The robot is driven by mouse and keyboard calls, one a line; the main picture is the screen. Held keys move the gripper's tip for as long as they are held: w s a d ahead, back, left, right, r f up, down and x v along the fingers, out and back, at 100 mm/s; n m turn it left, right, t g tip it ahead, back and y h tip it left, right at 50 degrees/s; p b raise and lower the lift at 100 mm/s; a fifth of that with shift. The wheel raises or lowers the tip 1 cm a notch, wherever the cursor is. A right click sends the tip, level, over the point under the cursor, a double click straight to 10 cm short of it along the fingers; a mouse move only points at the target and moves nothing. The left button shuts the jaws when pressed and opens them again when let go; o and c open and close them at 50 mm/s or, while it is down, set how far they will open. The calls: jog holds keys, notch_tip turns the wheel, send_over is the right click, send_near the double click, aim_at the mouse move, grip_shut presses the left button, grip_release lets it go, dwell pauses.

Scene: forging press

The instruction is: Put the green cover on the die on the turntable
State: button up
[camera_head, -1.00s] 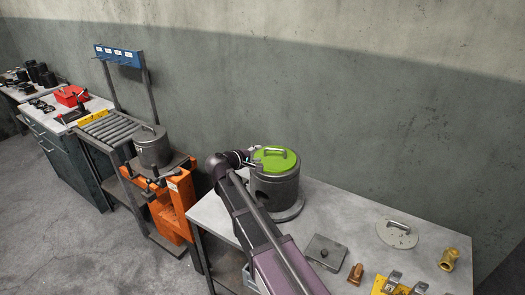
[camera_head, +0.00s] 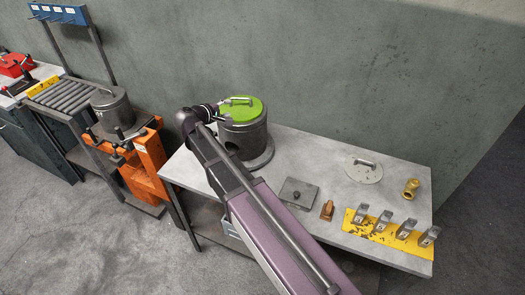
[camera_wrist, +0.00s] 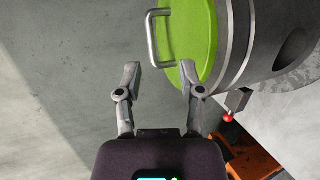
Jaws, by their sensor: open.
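The green cover (camera_head: 243,112), a round disc with a metal bar handle, lies on top of the grey cylindrical die (camera_head: 245,138) and looks level. The die stands on the round turntable (camera_head: 262,163) at the table's far left end. In the wrist view the cover (camera_wrist: 203,45) fills the upper middle, and its handle (camera_wrist: 153,40) lies just beyond my fingertips. My gripper (camera_wrist: 163,80) is open, with nothing seen between its fingers. In the head view it is small and partly hidden beside the cover's left edge.
The table (camera_head: 315,160) also bears a grey disc with a handle (camera_head: 363,167), a square plate (camera_head: 297,193), a brass fitting (camera_head: 410,188) and a yellow clamp rack (camera_head: 385,232). An orange stand (camera_head: 145,165) with a grey pot (camera_head: 112,107) is to the left. The wall is close behind.

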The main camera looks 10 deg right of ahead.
jog(key=s+d+f+m+g, duration=0.1)
jog(key=d, duration=0.1)
jog(key=s+d+f+m+g, duration=0.1)
jog(key=s+d+f, duration=0.1)
jog(key=d, duration=0.1)
jog(key=s+d+f+m+g+y, duration=0.1)
jog(key=s+d, duration=0.1)
jog(key=shift+s+d+f, duration=0.15)
jog(key=shift+s+d, duration=0.05)
jog(key=shift+d, duration=0.05)
jog(key=s+d+f+m+g+y, duration=0.3)
jog(key=s+f+y, duration=0.1)
jog(key=s, duration=0.5)
jog(key=s+d+f+m+g+y, duration=0.3)
jog(key=s+d+m+y, duration=0.1)
jog(key=s, duration=0.6)
jog(key=shift+s+d+f+g+y, duration=0.25)
jog(key=shift+f+g+y, duration=0.15)
jog(key=shift+y, duration=0.1)
jog(key=shift+f+b, duration=0.85)
jog(key=shift+b, duration=0.05)
